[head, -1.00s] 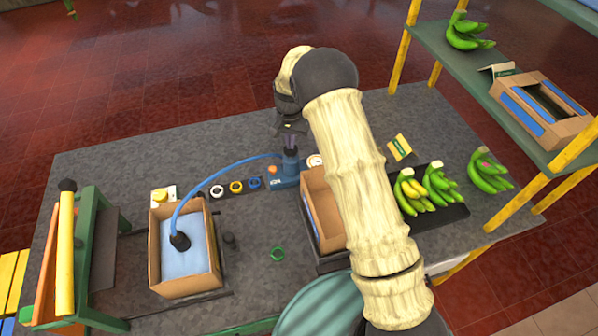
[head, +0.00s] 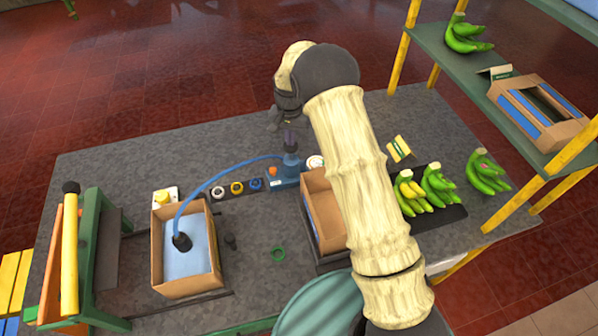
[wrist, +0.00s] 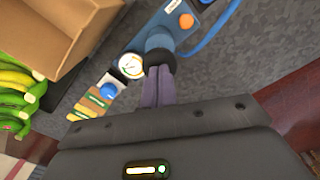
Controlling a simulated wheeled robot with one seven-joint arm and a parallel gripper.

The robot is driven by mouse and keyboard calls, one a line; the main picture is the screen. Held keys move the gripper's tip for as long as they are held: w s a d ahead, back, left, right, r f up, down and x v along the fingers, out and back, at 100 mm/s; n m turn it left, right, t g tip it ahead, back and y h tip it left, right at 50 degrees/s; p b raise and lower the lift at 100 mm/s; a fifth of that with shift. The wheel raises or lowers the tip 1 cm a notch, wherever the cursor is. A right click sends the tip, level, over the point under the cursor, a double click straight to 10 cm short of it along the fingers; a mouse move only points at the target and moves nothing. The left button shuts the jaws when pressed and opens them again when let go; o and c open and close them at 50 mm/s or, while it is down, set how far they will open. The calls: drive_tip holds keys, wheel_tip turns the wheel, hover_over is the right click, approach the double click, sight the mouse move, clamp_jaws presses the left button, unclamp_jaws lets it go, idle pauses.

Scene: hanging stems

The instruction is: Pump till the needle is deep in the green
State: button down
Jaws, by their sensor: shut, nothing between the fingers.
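The blue pump (head: 285,180) stands on the grey bench, with an orange button on it. It also shows in the wrist view (wrist: 185,35). Its dark round knob (wrist: 157,57) is at the tips of my gripper (wrist: 160,73). My gripper (head: 290,143) is shut and empty, pointing down over the pump; fingertips and knob overlap, so I cannot tell if they touch. The round white gauge (wrist: 131,66) beside the pump shows a dial, but its needle is too small to read. A blue hose (head: 215,178) runs from the pump into the left carton's blue bag (head: 190,248).
The left carton (head: 158,265) and a second carton (head: 325,210) stand on the bench. Several coloured rings (head: 237,187) lie between them and a green ring (head: 278,253) lies in front. Bananas (head: 410,193) lie right, near a yellow-legged shelf (head: 440,50). A green frame (head: 100,255) stands left.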

drive_tip(key=shift+f+b, duration=0.65)
drive_tip(key=shift+f, duration=0.7)
drive_tip(key=shift+r+p, duration=1)
drive_tip(key=shift+r, duration=0.65)
wheel_tip(320, 180, up, 8)
drive_tip(key=p, duration=0.5)
drive_tip(key=s+d+r+n+t+b, duration=0.1)
drive_tip(key=s+d+r+b, duration=0.25)
drive_tip(key=s+d, duration=0.6)
drive_tip(key=s+d+n+b, duration=0.1)
drive_tip(key=s+d, duration=0.3)
drive_tip(key=s, duration=0.5)
drive_tip(key=s+d+f+t+b, duration=0.1)
drive_tip(key=s+d+b, duration=0.3)
drive_tip(key=s, duration=0.4)
drive_tip(key=shift+s+d+n+t, duration=0.2)
drive_tip(key=shift+s+n+t, duration=0.1)
drive_tip(key=shift+s+n, duration=0.1)
